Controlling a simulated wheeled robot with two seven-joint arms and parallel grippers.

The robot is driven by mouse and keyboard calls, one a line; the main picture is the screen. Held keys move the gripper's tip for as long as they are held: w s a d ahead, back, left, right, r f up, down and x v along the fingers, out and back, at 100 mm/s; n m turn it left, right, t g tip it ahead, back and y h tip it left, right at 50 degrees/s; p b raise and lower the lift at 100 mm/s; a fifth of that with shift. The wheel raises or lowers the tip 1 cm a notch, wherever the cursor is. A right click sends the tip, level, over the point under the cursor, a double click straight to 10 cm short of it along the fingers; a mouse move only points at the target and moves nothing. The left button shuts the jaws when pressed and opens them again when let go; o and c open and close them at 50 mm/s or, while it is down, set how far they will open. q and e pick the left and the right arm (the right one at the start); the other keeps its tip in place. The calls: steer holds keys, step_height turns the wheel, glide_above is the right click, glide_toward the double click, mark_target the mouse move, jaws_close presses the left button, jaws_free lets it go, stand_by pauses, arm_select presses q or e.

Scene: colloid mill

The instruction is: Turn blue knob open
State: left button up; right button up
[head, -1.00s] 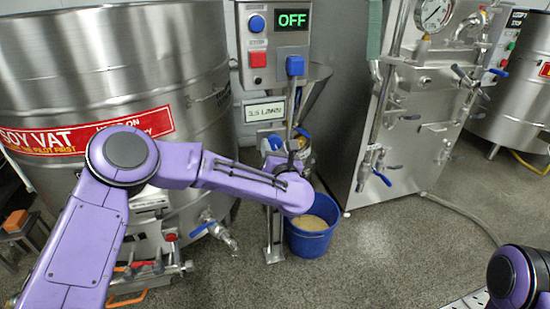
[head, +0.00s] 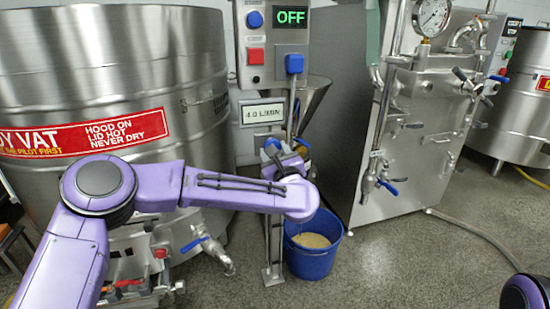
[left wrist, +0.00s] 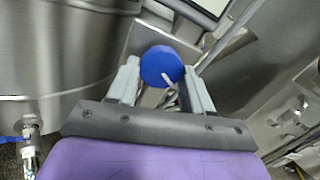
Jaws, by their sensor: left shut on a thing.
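The round blue knob (left wrist: 160,66) has a white pointer line, which points toward the lower right in the left wrist view. In the head view the knob (head: 271,144) shows only in part below the flow display, behind my gripper. My left gripper (left wrist: 161,82) has one finger on each side of the knob and is shut on it. It also shows in the head view (head: 284,160), partly hidden by its own wrist. The flow display (head: 262,113) reads about 4.0 L/MIN. My right gripper is out of view.
A panel shows OFF (head: 291,17) in green, with a blue button and a red button beside it. A blue bucket (head: 313,262) with pale contents stands on the floor below. The soy vat (head: 110,80) is close on the left, a steel cabinet (head: 335,120) on the right.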

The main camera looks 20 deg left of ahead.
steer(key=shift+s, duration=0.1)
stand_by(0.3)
arm_select(q)
steer(key=o, duration=1)
steer(key=shift+o, duration=0.2)
steer(key=shift+d, duration=0.1)
steer(key=p+v, duration=0.2)
steer(key=v, duration=0.8)
steer(key=shift+s, duration=0.25)
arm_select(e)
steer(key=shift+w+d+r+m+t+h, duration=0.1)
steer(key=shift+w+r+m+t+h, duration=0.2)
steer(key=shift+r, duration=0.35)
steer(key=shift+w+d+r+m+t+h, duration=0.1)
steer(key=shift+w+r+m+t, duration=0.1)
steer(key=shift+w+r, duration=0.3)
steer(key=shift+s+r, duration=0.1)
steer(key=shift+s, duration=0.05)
